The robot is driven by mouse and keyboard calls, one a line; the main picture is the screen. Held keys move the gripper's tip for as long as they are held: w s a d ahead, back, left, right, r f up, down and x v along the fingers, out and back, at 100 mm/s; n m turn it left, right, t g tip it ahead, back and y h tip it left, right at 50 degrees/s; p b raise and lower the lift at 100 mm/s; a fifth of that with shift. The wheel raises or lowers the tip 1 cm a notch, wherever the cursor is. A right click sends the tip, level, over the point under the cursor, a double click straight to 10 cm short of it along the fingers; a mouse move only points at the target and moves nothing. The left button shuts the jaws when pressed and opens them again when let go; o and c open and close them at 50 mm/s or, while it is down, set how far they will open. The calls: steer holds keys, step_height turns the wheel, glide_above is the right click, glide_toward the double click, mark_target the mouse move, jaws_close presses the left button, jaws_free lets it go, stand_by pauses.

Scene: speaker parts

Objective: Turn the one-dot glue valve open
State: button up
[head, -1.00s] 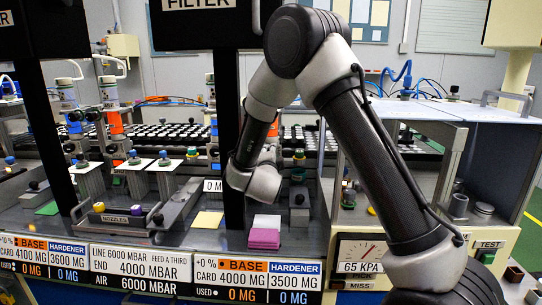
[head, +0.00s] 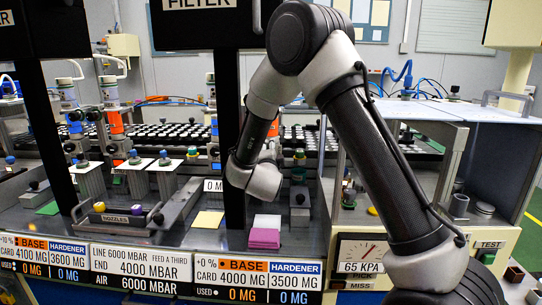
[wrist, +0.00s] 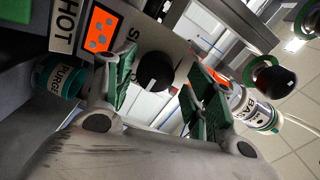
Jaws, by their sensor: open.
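In the wrist view, a round black knob (wrist: 155,72) with a small white mark sits between the green-padded fingers of my gripper (wrist: 163,66). The fingers are open, one on each side of the knob; I cannot tell whether either touches it. A second black knob (wrist: 275,82) with a green and red ring is at the right, outside the fingers. I see no single-dot mark on either knob. In the head view, the end of my arm hangs by the black post, and my fingers and the knob cannot be made out there.
An orange plate (wrist: 101,28) with several dots, a teal PURGE cup (wrist: 58,77) and a white BASE cartridge (wrist: 254,112) surround my gripper. The black post (head: 231,130) stands close to my wrist.

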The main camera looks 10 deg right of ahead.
steer(key=o, duration=0.6)
steer(key=r, duration=0.3)
steer(key=w+r, duration=0.1)
steer(key=r, duration=0.5)
steer(key=shift+w, duration=0.25)
steer(key=shift+g+y, duration=0.3)
steer(key=shift+g, duration=0.2)
steer(key=f, duration=0.1)
steer(key=s+f, duration=0.1)
steer(key=f, duration=0.1)
steer(key=shift+s+f, duration=0.35)
steer(key=shift+s, duration=0.05)
steer(key=shift+c, duration=0.4)
steer(key=shift+s+a+f, duration=0.15)
steer(key=shift+s+f, duration=0.15)
steer(key=shift+s, duration=0.3)
steer(key=c, duration=0.4)
steer(key=shift+s+a, duration=0.1)
steer(key=shift+s, duration=0.45)
steer(key=shift+c, duration=0.6)
steer(key=v, duration=0.6)
steer(key=shift+s+f, duration=0.3)
steer(key=shift+f, duration=0.1)
